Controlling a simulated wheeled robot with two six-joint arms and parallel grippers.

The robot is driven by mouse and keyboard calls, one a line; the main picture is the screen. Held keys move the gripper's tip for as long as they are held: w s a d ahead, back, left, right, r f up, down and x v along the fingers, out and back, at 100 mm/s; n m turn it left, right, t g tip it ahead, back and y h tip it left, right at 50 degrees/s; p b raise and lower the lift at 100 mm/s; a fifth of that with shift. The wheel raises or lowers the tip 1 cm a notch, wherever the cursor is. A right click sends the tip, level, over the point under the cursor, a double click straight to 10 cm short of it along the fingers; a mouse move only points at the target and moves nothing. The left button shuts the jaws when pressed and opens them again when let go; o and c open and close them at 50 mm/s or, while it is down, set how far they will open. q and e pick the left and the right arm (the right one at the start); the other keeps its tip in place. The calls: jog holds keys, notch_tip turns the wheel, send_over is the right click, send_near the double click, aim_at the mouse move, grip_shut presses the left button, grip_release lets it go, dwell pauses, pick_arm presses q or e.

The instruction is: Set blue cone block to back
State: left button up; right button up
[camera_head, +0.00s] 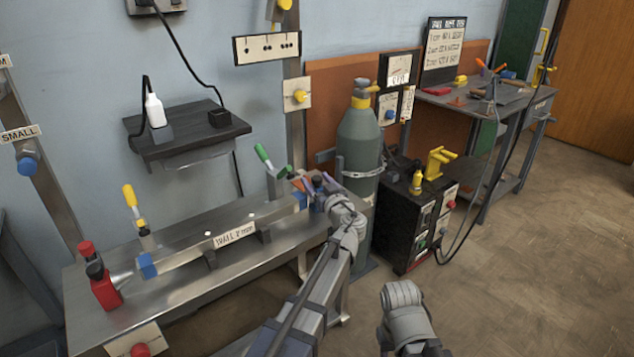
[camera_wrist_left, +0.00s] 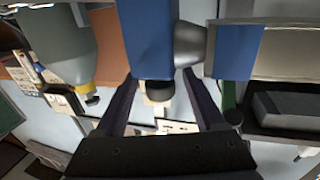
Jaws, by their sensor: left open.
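The blue cone block (camera_wrist_left: 152,40) fills the upper middle of the left wrist view. Its grey metal cone (camera_wrist_left: 191,45) points at the blue end (camera_wrist_left: 238,52) of the tube; I cannot tell whether they touch. In the head view the block (camera_head: 318,185) is partly hidden at the bench's right end. My left gripper (camera_head: 317,187) is there, open. In the left wrist view its two dark fingers (camera_wrist_left: 162,104) stand on either side of the block's dark knob (camera_wrist_left: 159,92), apparently not closed on it. My right gripper is not clearly visible.
The tube (camera_head: 195,250) lies along the metal bench (camera_head: 190,295), with a red cone block (camera_head: 104,288) at its left end. A green-handled clamp (camera_head: 265,157) and a yellow-handled clamp (camera_head: 130,197) stand along it. A gas cylinder (camera_head: 358,145) stands close behind my left gripper.

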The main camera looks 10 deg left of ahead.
pick_arm(q)
grip_shut()
dwell(0.5)
dwell(0.8)
